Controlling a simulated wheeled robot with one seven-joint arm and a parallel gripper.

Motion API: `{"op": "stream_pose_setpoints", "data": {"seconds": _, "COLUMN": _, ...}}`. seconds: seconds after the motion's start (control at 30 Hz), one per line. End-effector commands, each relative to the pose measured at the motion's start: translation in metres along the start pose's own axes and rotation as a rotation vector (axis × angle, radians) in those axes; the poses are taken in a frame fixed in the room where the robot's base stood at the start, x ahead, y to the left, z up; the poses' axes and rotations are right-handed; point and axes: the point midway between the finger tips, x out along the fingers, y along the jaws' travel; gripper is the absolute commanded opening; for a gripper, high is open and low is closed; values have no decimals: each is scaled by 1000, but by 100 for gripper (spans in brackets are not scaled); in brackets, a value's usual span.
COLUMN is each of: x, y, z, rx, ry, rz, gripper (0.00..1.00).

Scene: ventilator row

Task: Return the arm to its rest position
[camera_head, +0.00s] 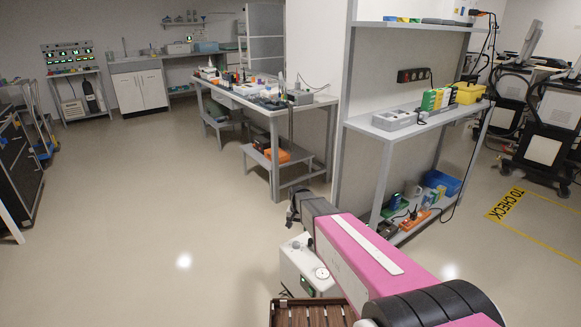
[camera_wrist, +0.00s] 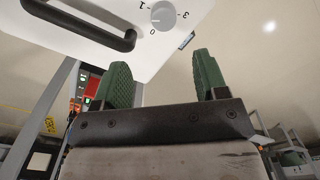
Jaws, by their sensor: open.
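My arm (camera_head: 365,247), pink and white, stretches forward from the lower right in the head view. My gripper (camera_wrist: 160,72) shows in the wrist view with its two green pads wide apart and nothing between them. In the head view my gripper (camera_head: 292,212) is a small dark shape at the arm's far end. A white device (camera_head: 305,262) with a dial stands below the arm, partly hidden by it. In the wrist view the device's white face (camera_wrist: 200,12), with a dial and a black handle, is close to the fingers. Whether they touch is unclear.
A brown slatted surface (camera_head: 310,314) lies at the bottom, beside the arm. A grey shelf unit (camera_head: 400,130) with boxes stands to the right. A cluttered workbench (camera_head: 270,112) stands behind. Carts with screens (camera_head: 552,120) are at far right. The floor (camera_head: 150,210) at left is clear.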

Motion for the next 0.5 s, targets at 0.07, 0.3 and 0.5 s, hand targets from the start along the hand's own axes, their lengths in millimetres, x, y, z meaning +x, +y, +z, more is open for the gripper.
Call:
{"op": "stream_pose_setpoints", "data": {"seconds": 0.07, "x": -11, "y": 18, "z": 17, "rx": -13, "ry": 0, "rz": 0, "gripper": 66}}
{"op": "stream_pose_setpoints", "data": {"seconds": 0.3, "x": -65, "y": 106, "z": 97, "rx": -106, "ry": 2, "rz": -1, "gripper": 66}}
{"op": "stream_pose_setpoints", "data": {"seconds": 0.5, "x": -100, "y": 162, "z": 158, "rx": -187, "ry": 5, "rz": -1, "gripper": 66}}
